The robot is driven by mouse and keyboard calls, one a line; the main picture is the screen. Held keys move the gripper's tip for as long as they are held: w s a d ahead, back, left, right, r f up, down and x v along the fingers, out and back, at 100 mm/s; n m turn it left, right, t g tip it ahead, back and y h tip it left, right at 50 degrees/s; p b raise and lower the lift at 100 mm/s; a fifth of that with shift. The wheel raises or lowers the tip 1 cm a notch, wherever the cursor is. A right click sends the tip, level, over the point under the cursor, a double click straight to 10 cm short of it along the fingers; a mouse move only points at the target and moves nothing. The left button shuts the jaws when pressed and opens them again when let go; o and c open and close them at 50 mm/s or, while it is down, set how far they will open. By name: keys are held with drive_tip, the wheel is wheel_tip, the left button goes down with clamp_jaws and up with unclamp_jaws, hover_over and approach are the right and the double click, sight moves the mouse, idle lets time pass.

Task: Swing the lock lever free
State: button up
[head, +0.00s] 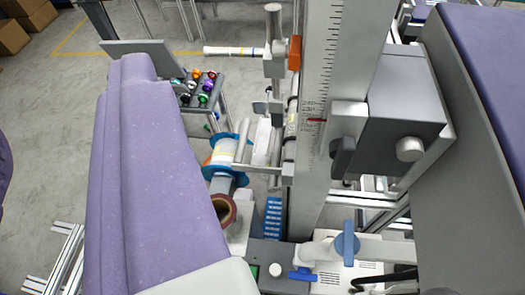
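No part is clearly marked as the lock lever, and I cannot tell which one it is. A blue upright handle (347,243) stands on a white arm at the bottom, right of centre. A smaller flat blue handle (303,276) sits to its lower left, on the machine's base. A dark grey knob (343,152) and a pale round knob (409,149) are on the grey box beside the tall metal column. A blue-flanged reel (218,171) with white material is left of the column. My gripper is not in view.
The tall column (335,85) with a scale stands right of centre. A large purple panel (150,175) fills the left, and a purple-topped grey body (490,60) the right. A rack of colourful spools (205,88) is behind. Open floor (50,110) shows at upper left.

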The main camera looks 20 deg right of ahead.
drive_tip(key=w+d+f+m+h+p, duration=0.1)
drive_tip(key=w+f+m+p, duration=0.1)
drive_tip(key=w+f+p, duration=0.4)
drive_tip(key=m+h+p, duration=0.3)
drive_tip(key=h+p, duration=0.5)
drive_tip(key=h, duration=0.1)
approach(345, 163)
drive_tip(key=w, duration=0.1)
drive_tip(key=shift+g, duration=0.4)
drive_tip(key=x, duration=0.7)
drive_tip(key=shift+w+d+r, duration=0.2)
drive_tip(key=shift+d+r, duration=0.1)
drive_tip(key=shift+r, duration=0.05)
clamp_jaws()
